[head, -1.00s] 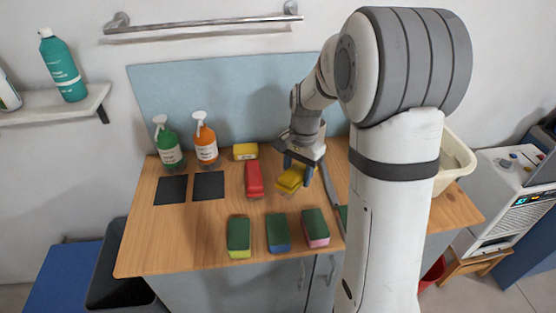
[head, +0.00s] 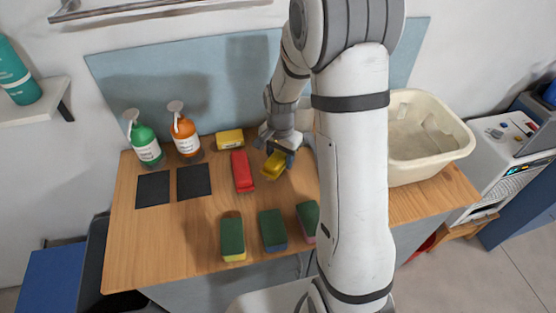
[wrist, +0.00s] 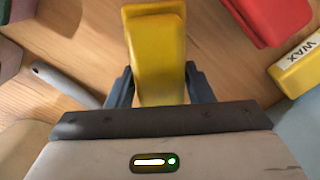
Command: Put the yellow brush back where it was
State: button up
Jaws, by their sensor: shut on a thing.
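The yellow brush (head: 273,165) is in my gripper (head: 279,150), just right of the red brush (head: 242,171) on the wooden table. In the wrist view the yellow brush (wrist: 155,45) sits between the two dark fingers of my gripper (wrist: 160,88), pointing away from the palm. The red brush (wrist: 277,15) shows at the upper right there, apart from the yellow one. I cannot tell whether the yellow brush touches the table or hangs just above it.
A yellow wax block (head: 230,139) lies behind the red brush. Green (head: 146,147) and orange (head: 186,140) spray bottles stand at the back left, near two black squares (head: 193,181). Several sponges (head: 232,235) line the front. A cream basin (head: 430,170) is at right. A grey handle (wrist: 65,84) lies nearby.

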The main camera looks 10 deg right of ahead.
notch_tip(320, 180, down, 2)
jog(key=shift+f, duration=0.1)
jog(key=o, duration=0.9)
